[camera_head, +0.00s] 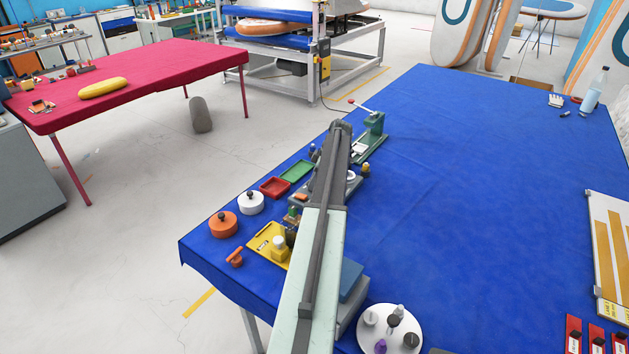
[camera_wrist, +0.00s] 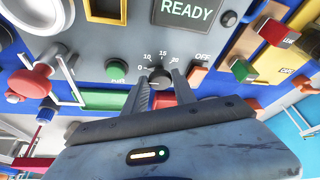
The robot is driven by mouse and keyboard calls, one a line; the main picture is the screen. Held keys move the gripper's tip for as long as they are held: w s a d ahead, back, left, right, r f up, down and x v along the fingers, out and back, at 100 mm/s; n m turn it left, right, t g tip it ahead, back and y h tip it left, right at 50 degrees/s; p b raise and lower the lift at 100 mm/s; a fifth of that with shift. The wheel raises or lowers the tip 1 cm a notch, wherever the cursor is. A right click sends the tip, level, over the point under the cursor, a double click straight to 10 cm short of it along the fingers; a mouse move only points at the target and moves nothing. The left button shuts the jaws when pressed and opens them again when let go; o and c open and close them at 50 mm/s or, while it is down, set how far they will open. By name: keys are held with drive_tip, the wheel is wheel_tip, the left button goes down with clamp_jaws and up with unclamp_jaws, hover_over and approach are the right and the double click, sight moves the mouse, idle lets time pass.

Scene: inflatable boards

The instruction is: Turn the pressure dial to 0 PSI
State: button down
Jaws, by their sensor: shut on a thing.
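The pressure dial (camera_wrist: 158,74) is a dark round knob on a grey panel (camera_wrist: 105,43) in the wrist view. Marks 0, 10 and 15 and a further, partly unreadable one curve around its upper side. My gripper (camera_wrist: 160,82) has one finger on each side of the knob and is shut on it. I cannot tell clearly which mark the dial points at. A screen (camera_wrist: 187,9) above reads READY. In the head view my arm hides the dial and my fingertips.
A green button (camera_wrist: 116,71) is left of the dial, and a red knob (camera_wrist: 32,81) further left. An orange-framed OFF switch (camera_wrist: 197,75) is close on the right. In the head view, the blue-covered table (camera_head: 450,170) is largely clear to the right.

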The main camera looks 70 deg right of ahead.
drive_tip(key=shift+w, duration=0.1)
drive_tip(key=c, duration=1)
unclamp_jaws()
drive_tip(key=shift+c, duration=0.2)
drive_tip(key=shift+r, duration=0.1)
drive_tip(key=p+v, duration=0.7)
drive_tip(key=shift+r, duration=0.3)
